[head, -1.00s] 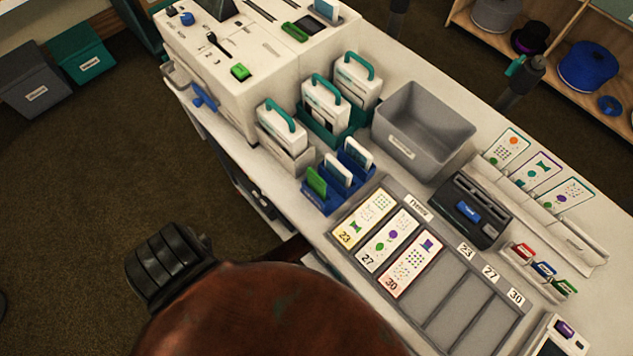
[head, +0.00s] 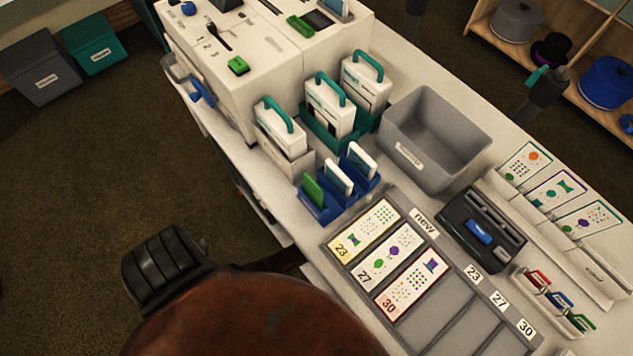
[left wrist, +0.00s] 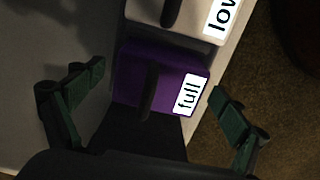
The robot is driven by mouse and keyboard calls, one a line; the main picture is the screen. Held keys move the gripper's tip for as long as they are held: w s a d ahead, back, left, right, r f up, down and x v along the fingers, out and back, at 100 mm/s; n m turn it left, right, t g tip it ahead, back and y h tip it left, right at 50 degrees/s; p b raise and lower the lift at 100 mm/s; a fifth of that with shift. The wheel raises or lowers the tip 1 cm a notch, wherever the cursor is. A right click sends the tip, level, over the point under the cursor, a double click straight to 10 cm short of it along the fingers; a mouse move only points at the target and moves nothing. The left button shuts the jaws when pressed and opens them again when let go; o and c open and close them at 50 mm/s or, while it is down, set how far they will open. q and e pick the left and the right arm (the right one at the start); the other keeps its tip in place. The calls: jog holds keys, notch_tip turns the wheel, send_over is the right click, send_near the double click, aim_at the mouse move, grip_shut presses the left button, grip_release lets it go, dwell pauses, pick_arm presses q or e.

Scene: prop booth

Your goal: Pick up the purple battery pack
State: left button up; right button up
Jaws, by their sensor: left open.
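The purple battery pack (left wrist: 128,78) is in the middle of the left wrist view. It has a dark handle on top and a white label reading "full". My left gripper (left wrist: 155,94) is open, with one green fingertip to the left of the pack and the other to its right. The fingertips look apart from the pack, and I cannot tell the height gap. The pack's lower part is dark or hidden towards the gripper body.
A pale block labelled "low" (left wrist: 180,22) sits right beside the pack. The counter (head: 405,65) carries a grey bin (head: 410,155), a blue card holder (head: 320,212), a card tray (head: 335,250) and a black device (head: 455,222). Open floor (head: 110,180) lies to the left.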

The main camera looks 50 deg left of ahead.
pick_arm(q)
jog(key=shift+c, duration=0.5)
jog(key=c, duration=1.8)
jog(key=shift+c, duration=0.4)
jog(key=shift+r, duration=0.1)
notch_tip(320, 180, up, 4)
jog(key=p, duration=0.2)
jog(key=shift+w+r+p, duration=0.15)
jog(key=shift+r+p, duration=0.1)
jog(key=shift+p, duration=0.15)
notch_tip(320, 180, up, 5)
jog(key=p, duration=0.2)
jog(key=shift+f+p, duration=0.15)
jog(key=shift+p, duration=0.2)
jog(key=shift+r, duration=0.35)
pick_arm(e)
jog(key=s+d+f, duration=0.2)
jog(key=s+f, duration=0.1)
jog(key=f, duration=0.5)
jog(key=s+d+f, duration=0.1)
jog(key=s+f, duration=0.2)
jog(key=f, duration=0.5)
jog(key=shift+s+d+h, duration=0.3)
jog(key=shift+d+h, duration=0.05)
jog(key=shift+h, duration=0.05)
pick_arm(q)
jog(key=shift+a, duration=0.1)
pick_arm(e)
jog(key=shift+r, duration=0.1)
